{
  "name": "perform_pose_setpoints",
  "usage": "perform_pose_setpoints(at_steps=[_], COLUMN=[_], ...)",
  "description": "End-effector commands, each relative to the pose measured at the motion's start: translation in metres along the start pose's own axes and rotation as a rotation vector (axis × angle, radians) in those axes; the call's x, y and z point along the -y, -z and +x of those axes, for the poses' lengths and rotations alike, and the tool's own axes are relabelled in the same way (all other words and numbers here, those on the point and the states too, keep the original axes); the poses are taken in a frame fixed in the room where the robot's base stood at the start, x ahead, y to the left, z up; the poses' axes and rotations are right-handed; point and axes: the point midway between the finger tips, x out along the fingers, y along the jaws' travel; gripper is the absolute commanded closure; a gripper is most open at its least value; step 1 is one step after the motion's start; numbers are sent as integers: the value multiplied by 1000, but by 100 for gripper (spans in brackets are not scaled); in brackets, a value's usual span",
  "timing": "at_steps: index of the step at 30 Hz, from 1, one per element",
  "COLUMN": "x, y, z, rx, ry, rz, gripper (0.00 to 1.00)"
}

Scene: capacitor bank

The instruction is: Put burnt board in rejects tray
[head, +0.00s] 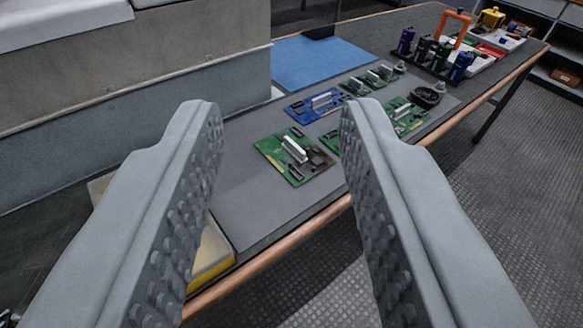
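My gripper (281,112) is open and empty, its two ribbed grey fingers wide apart. Between the fingers and beyond them, a green circuit board (286,164) lies flat on the grey mat. It has a silver heat sink and a dark, scorched-looking patch at its right side, so it looks like the burnt board. No label marks a rejects tray. A red tray-like thing (489,51) shows small at the table's far end. A yellow-edged tray (213,255) is partly hidden behind my left finger.
A blue board (314,104) and several green boards lie beyond on the grey mat (245,205). A black coil (425,97) and a caddy with an orange handle (452,27) stand farther right. A concrete block (150,85) borders the left.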

Motion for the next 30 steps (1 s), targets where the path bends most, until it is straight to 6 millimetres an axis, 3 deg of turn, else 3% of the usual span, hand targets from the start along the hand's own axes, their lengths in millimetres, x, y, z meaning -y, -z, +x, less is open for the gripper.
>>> perform_pose_setpoints(at_steps=[6,15,30], x=[-16,-36,-74], y=[-37,-92,-169], z=[58,125,222], rx=[206,441,575], ry=[2,107,425], rz=[-75,-151,-190], gripper=[65,65,65])
